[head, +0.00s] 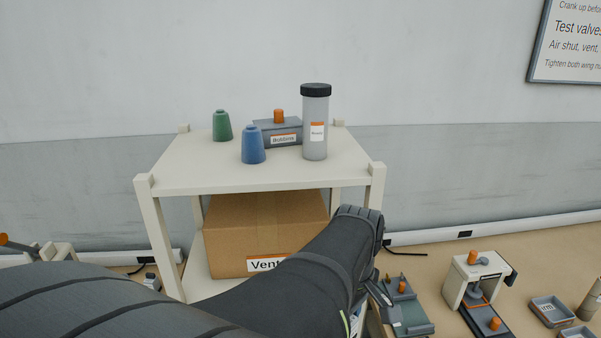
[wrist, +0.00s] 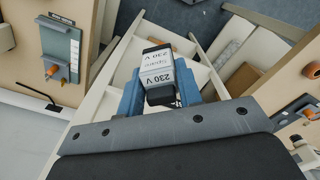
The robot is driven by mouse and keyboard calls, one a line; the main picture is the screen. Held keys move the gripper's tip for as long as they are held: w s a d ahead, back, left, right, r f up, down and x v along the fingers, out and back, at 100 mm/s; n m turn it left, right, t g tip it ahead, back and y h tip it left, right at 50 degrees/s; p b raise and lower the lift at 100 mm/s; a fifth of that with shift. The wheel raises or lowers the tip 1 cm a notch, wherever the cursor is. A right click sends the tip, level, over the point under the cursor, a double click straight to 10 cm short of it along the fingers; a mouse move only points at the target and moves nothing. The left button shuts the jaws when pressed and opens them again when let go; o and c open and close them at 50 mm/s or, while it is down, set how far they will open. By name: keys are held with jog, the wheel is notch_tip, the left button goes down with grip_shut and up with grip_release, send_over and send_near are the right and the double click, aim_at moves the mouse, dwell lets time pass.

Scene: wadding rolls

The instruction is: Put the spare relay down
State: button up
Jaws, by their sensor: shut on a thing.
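The spare relay (wrist: 158,72), a small block with dark ends and a white label reading "230 V" upside down, is in the wrist view. My gripper (wrist: 160,88) is shut on it, with a blue finger on each side. The relay is held above a cream-framed structure; its height over anything below is hard to tell. In the head view my own arm crosses the foreground, and the relay cannot be made out there.
A cream shelf stand (head: 255,180) carries a green cone (head: 222,126), a blue cone (head: 253,145), a grey Bobbins box (head: 292,139) and a black-capped jar (head: 315,125). A cardboard box (head: 265,225) sits below. A green-grey fixture (head: 408,312) and a clamp stand (head: 477,275) are at right.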

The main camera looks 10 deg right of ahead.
jog(key=w+d+r+m, duration=0.25)
jog(key=w+d, duration=0.45)
jog(key=d, duration=0.4)
jog(key=w+d+r+m, duration=0.2)
jog(key=w+d+m, duration=0.2)
jog(key=w+d, duration=0.45)
jog(key=w+d+r+m, duration=0.25)
jog(key=w+d, duration=0.25)
jog(key=d, duration=0.7)
jog(key=w+d+f+m, duration=0.2)
jog(key=w+d+f, duration=0.35)
jog(key=f, duration=0.25)
jog(key=w+d+f+m, duration=0.1)
jog(key=w+d+f, duration=0.45)
jog(key=f, duration=0.35)
notch_tip(320, 180, down, 10)
jog(key=shift+w+r, duration=0.1)
jog(key=shift+w, duration=0.05)
